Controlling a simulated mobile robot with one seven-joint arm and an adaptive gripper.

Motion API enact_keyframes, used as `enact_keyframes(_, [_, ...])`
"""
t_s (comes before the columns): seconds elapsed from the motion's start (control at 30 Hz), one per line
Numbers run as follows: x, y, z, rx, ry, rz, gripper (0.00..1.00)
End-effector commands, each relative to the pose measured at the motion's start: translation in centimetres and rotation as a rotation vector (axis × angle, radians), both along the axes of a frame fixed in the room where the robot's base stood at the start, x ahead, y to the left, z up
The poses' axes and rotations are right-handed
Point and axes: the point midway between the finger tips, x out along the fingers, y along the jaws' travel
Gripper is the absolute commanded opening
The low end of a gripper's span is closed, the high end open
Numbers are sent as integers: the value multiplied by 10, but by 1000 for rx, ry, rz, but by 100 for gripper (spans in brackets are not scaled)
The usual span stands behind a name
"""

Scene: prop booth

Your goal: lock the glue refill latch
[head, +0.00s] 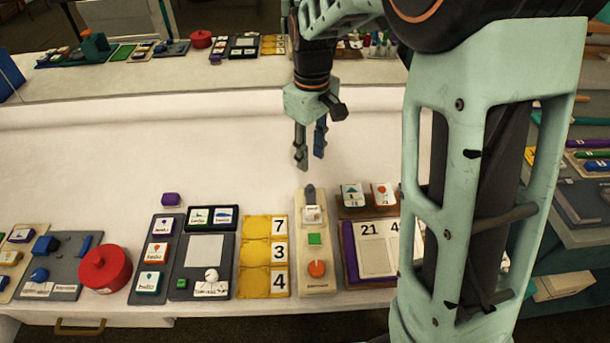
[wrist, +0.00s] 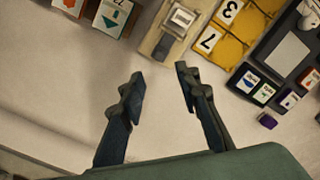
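A narrow cream panel (head: 326,270) stands on the white table, with a grey upright piece (head: 310,192) at its far end. I cannot read which part is the glue refill latch. My gripper (head: 310,160) is open and empty above the table, just beyond the panel's far end. In the wrist view, the fingers (wrist: 158,78) are spread, and the panel's far end with the grey piece (wrist: 163,47) lies ahead of them, apart from both.
Yellow number cards (head: 265,256) and a dark board (head: 203,262) stand left of the panel. A red round pot (head: 105,269) is further left. The table behind the row is mostly clear.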

Motion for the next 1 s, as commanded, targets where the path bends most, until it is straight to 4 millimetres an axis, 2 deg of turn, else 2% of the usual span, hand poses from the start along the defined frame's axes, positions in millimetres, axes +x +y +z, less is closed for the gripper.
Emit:
enact_keyframes(0.3, [-1, 1, -59, 1, 2, -4, 30])
enact_keyframes(0.5, [0, 0, -88, 1, 0, -4, 30])
enact_keyframes(0.7, [0, 0, -99, 2, -2, -4, 30])
enact_keyframes(0.93, [1, 0, -99, 2, -4, -5, 30])
enact_keyframes(1.0, [1, 0, -99, 2, -4, -5, 25])
